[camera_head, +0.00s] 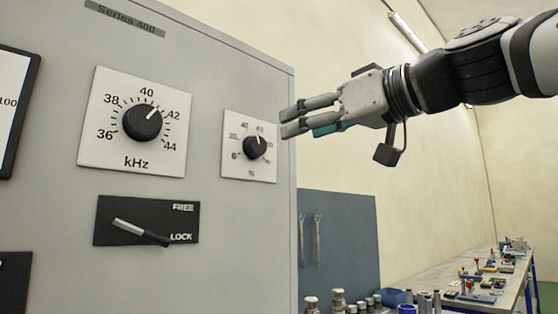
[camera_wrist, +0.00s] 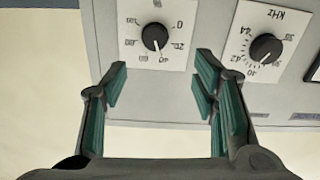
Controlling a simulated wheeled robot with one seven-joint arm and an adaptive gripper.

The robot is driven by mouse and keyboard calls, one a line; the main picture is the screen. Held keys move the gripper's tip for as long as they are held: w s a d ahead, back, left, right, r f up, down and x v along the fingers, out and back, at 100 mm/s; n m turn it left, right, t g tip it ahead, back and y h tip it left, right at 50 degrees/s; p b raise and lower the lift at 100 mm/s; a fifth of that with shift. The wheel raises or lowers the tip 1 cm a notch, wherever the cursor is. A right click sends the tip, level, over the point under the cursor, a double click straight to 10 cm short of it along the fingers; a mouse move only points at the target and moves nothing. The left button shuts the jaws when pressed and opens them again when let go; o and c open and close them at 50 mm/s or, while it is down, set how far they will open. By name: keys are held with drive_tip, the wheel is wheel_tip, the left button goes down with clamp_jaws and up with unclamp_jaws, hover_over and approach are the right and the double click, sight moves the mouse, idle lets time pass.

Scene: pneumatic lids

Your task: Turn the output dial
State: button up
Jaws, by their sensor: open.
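The smaller black dial (camera_head: 255,147), marked in %, sits on a white plate (camera_head: 233,172) near the right edge of the grey cabinet front. In the wrist view this dial (camera_wrist: 155,37) appears upside down, ahead of and between the fingers. My gripper (camera_head: 290,122) is open and empty, to the right of the dial and apart from it. In the wrist view my gripper (camera_wrist: 160,85) shows teal finger pads spread apart, with nothing between them.
A larger kHz dial (camera_head: 142,121) is left of the small dial, its pointer between 40 and 42; it also shows in the wrist view (camera_wrist: 266,48). Below it, a lever (camera_head: 140,232) points to LOCK. A cluttered workbench (camera_head: 420,290) stands at the back right.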

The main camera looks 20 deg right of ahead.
sight(260, 144)
drive_tip(key=x, duration=0.9)
drive_tip(key=p+x, duration=0.1)
drive_tip(key=x, duration=0.3)
drive_tip(key=shift+w+d+r, duration=0.3)
drive_tip(key=shift+w, duration=0.1)
drive_tip(key=shift+c, duration=0.6)
drive_tip(key=c, duration=1)
